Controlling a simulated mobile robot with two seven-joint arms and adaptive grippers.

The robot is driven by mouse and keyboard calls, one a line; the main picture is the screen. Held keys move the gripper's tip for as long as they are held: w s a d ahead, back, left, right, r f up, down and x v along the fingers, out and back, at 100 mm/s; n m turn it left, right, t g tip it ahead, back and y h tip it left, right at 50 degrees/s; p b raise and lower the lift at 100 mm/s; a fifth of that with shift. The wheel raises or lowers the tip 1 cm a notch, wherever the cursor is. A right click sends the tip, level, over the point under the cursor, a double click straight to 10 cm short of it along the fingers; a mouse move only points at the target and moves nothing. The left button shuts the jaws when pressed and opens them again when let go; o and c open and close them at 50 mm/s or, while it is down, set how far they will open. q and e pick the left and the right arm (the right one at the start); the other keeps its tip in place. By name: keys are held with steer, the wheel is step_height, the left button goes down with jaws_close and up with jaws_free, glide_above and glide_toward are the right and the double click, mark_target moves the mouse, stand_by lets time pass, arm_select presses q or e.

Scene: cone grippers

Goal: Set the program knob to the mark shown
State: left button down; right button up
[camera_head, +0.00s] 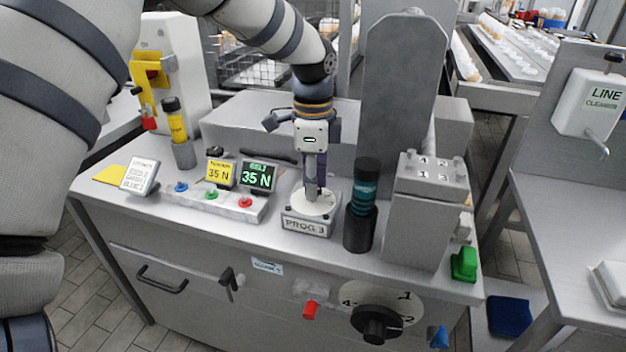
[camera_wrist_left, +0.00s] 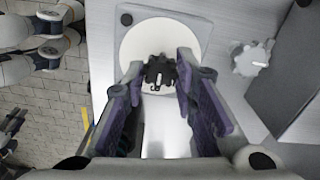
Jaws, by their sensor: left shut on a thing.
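My left gripper (camera_head: 316,186) points down over a white disc (camera_head: 313,205) on a small grey box whose front plate reads "PROG. 3" (camera_head: 305,226). In the left wrist view its fingers (camera_wrist_left: 160,82) are shut on a black lobed knob (camera_wrist_left: 160,71) with a pale pointer line, at the near part of the white disc (camera_wrist_left: 136,42). Any marks on that disc are too faint to read. A second black knob (camera_head: 375,325) sits on a numbered dial (camera_head: 401,296) on the front panel; 4, 1 and 2 show. My right gripper is not in view.
A dark cylinder with teal bands (camera_head: 363,205) stands close right of the disc, beside a grey block (camera_head: 424,215) with numbered pegs. A green part (camera_head: 464,264) sits at the right corner.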

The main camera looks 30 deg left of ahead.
arm_select(q)
steer(key=c, duration=1.3)
jaws_free()
step_height(320, 180, up, 12)
steer(key=shift+f, duration=0.1)
